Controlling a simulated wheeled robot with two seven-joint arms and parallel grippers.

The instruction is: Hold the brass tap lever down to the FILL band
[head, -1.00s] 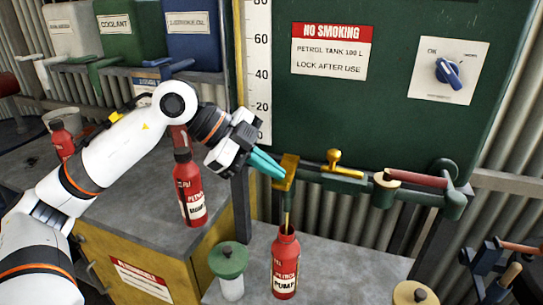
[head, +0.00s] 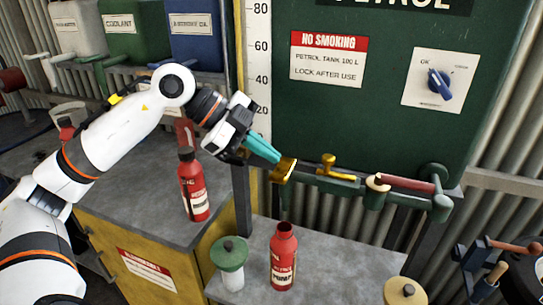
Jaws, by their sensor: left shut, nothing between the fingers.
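The brass tap lever (head: 286,170) is at the left end of the green pipe under the green petrol tank (head: 390,90). My left gripper (head: 277,160) is shut and empty, its teal fingertips against or right beside the lever; I cannot tell whether they touch. No FILL band can be made out. An open red petrol bottle (head: 284,262) stands upright on the grey bench below the tap, and no stream shows between them. My right gripper is not in view.
A second red bottle (head: 193,187) stands on the yellow cabinet. A green-lidded jar (head: 230,262) stands left of the open bottle. A brass valve handle (head: 328,166) and a red-handled lever (head: 405,184) are on the pipe to the right.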

